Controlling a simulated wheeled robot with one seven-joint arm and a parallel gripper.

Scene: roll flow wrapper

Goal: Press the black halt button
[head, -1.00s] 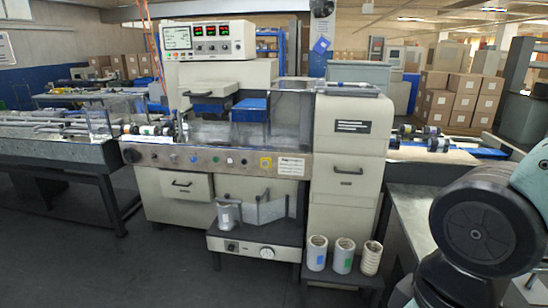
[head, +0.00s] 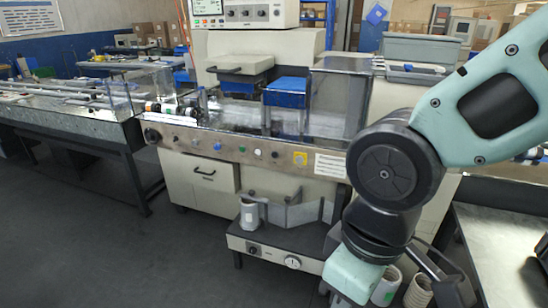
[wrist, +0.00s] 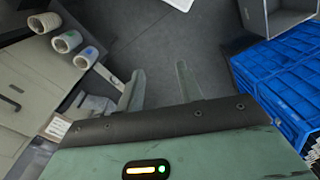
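The machine's front control panel (head: 228,146) crosses the head view with a row of small round controls. The labels are too small to read, so I cannot tell which one is the halt button. My gripper (wrist: 160,88) is open and empty in the wrist view, its two fingers apart over the grey floor. The panel's buttons are not visible there. In the head view my arm hangs right of the panel, and the fingers are not clearly visible.
A low stand (head: 265,247) with a gauge projects below the panel. Pale cylinders (wrist: 86,58) stand left of my gripper in the wrist view. A blue crate (wrist: 275,85) is on the right. Open floor lies in front of the machine.

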